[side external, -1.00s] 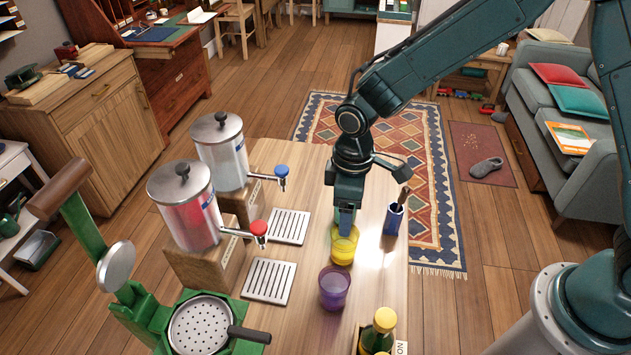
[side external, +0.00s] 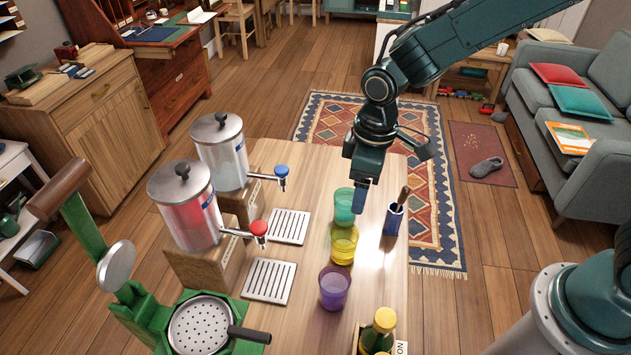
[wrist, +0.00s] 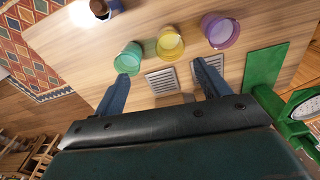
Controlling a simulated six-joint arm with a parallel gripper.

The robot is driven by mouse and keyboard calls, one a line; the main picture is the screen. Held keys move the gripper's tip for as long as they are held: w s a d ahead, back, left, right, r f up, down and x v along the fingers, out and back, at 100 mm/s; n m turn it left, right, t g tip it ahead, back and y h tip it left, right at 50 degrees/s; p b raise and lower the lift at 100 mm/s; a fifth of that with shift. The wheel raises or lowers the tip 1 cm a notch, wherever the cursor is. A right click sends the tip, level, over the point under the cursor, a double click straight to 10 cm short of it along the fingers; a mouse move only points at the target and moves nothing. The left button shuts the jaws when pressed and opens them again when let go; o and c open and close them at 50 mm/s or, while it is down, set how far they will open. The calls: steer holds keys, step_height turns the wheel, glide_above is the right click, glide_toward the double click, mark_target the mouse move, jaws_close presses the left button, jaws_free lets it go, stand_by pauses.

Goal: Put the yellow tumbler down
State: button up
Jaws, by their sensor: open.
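The yellow tumbler (side external: 343,246) stands upright on the wooden table, between the teal tumbler (side external: 344,206) behind it and the purple tumbler (side external: 334,288) in front. In the wrist view the yellow tumbler (wrist: 170,44) sits beyond my fingertips, with the teal tumbler (wrist: 128,58) to its left and the purple tumbler (wrist: 219,31) to its right. My gripper (side external: 360,197) is raised behind and a little right of the yellow tumbler, apart from it. In the wrist view its blue fingers (wrist: 161,70) are spread and nothing is between them.
A blue holder (side external: 394,219) with a utensil stands right of the tumblers. Two drink dispensers (side external: 186,213) with slatted drip trays (side external: 269,280) are on the left. A green press (side external: 150,315) and a bottle (side external: 379,332) are at the front. Table space right of the purple tumbler is clear.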

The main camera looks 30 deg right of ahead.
steer(key=s+d+r+m+t, duration=0.1)
steer(key=s+d+r+m, duration=0.1)
steer(key=s+d+r, duration=0.4)
steer(key=s+d+r+m+t, duration=0.2)
steer(key=d+r, duration=0.1)
steer(key=r, duration=0.4)
steer(key=s+d+r+m+t, duration=0.1)
steer(key=s+d+r+m, duration=0.1)
steer(key=s, duration=0.4)
steer(key=s+d+r+m+t, duration=0.1)
steer(key=s+d+r+m, duration=0.1)
steer(key=s+d, duration=0.2)
steer(key=shift+s+r, duration=0.35)
steer(key=shift+s, duration=0.9)
steer(key=shift+o, duration=0.5)
